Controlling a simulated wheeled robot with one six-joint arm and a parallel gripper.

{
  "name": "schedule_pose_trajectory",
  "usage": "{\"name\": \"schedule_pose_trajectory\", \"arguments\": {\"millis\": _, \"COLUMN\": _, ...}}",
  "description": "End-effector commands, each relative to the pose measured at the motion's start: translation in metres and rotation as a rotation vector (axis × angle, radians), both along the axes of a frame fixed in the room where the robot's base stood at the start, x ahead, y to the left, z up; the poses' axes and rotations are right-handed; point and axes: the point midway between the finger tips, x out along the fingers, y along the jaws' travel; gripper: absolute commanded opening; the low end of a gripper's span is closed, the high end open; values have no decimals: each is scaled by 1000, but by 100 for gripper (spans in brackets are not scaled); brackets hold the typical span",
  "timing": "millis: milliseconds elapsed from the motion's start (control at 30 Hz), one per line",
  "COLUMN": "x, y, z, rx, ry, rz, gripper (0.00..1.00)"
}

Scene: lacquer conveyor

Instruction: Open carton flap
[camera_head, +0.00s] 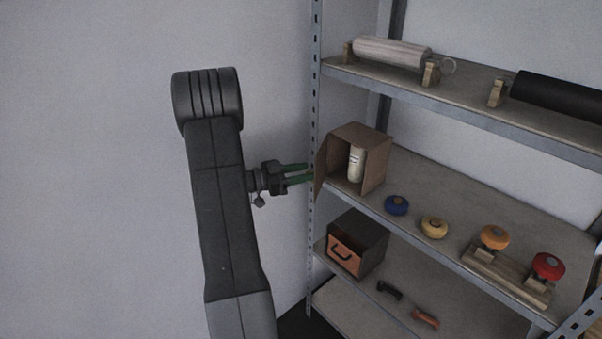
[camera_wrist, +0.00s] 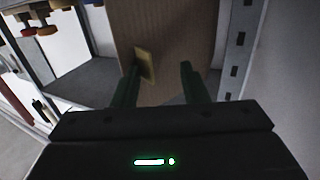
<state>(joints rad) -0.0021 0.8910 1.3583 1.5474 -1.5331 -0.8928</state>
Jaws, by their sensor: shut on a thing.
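A brown carton (camera_head: 372,158) stands on the middle shelf with its front open. Its flap (camera_head: 321,163) stands swung out at the left side, and a pale cylindrical container (camera_head: 355,164) shows inside. My gripper (camera_head: 310,172) reaches in from the left with its green fingers at the flap. In the wrist view the brown flap (camera_wrist: 175,35) fills the top middle, with a small yellowish tab (camera_wrist: 147,66) standing out from it.
A metal shelf post (camera_head: 315,110) stands close beside the flap and my fingers. Blue (camera_head: 397,205), yellow (camera_head: 434,227), orange (camera_head: 494,237) and red (camera_head: 548,266) round objects sit right of the carton. A drawer box (camera_head: 357,243) stands below.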

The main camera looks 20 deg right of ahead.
Motion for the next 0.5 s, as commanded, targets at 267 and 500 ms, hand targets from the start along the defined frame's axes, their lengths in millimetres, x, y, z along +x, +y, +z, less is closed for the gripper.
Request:
{"name": "schedule_pose_trajectory", "arguments": {"millis": 267, "x": 3, "y": -1, "z": 29, "rx": -7, "ry": -15, "rz": 8, "gripper": 25}}
{"name": "schedule_pose_trajectory", "arguments": {"millis": 500, "x": 0, "y": 0, "z": 71, "rx": -4, "ry": -11, "rz": 3, "gripper": 25}}
